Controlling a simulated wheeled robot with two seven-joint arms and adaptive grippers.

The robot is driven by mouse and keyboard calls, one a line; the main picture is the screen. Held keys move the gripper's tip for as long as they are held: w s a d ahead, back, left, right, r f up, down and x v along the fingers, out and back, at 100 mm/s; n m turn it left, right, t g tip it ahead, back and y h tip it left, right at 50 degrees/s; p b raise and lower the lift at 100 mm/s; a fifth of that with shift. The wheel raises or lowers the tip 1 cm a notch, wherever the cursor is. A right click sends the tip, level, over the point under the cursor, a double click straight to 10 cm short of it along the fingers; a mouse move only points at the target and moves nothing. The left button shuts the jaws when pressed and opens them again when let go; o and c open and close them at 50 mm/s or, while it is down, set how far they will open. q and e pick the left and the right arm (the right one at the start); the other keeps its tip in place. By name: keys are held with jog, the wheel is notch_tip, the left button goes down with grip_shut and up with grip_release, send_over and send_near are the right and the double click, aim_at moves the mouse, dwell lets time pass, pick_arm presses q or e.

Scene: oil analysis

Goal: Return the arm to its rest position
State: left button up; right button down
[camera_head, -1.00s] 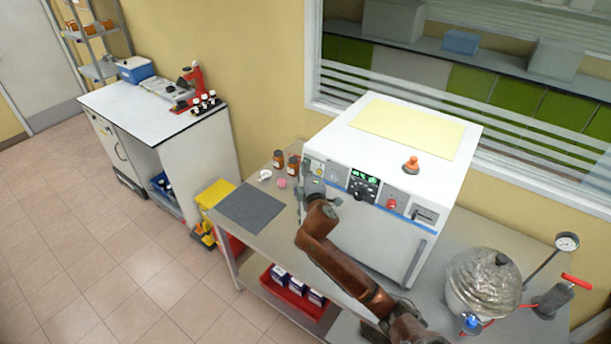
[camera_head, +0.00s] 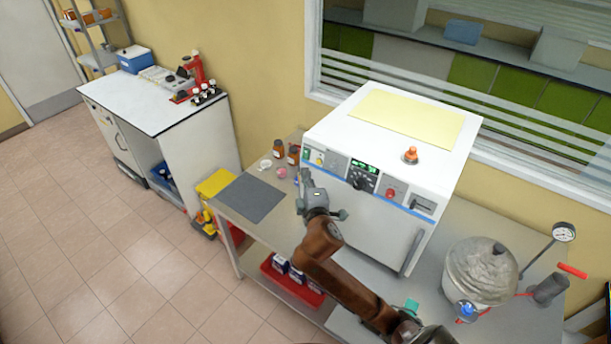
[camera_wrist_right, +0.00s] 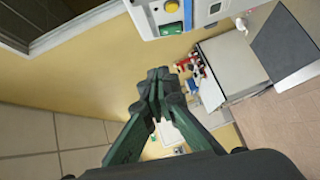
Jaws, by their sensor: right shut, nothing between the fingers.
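My right arm, brown, reaches up from the bottom of the head view. Its right gripper (camera_head: 305,175) is in front of the left part of the white instrument's (camera_head: 375,230) face, above the bench. In the right wrist view the dark green fingers (camera_wrist_right: 158,82) are together with nothing between them. I cannot tell in the head view whether the gripper touches the instrument. My left gripper is not in view.
A steel bench (camera_head: 285,228) carries a grey mat (camera_head: 249,198), brown bottles (camera_head: 279,149) and a metal vessel (camera_head: 482,270) with a gauge (camera_head: 563,232). A white cabinet (camera_head: 190,150) stands at the left. The floor (camera_head: 110,240) in front is clear.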

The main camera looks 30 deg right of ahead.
dwell(0.3)
jog(key=s+d+f+m+g+y, duration=0.1)
jog(key=s+f+m+g, duration=0.2)
jog(key=s+f, duration=0.55)
jog(key=s+d+f+m+g+y, duration=0.1)
jog(key=s+f+m+g, duration=0.3)
jog(key=f, duration=0.8)
jog(key=s+a+f+m+g+y, duration=0.25)
jog(key=s+f, duration=0.45)
jog(key=s, duration=0.4)
jog(key=s+a+f+m+g+y, duration=0.1)
jog(key=s+a+f+m+g, duration=0.15)
jog(key=s+f, duration=0.65)
jog(key=s+f+g+b, duration=0.1)
jog(key=s+f+b, duration=0.15)
jog(key=f, duration=1.35)
jog(key=s+f+b, duration=0.1)
jog(key=f+b, duration=0.2)
jog(key=f, duration=1.4)
jog(key=s+a+f+n+g+b, duration=0.1)
jog(key=s+f+b, duration=0.4)
jog(key=s+f, duration=1.5)
notch_tip(320, 180, down, 3)
jog(key=shift+r+g, duration=0.1)
jog(key=shift+g, duration=0.2)
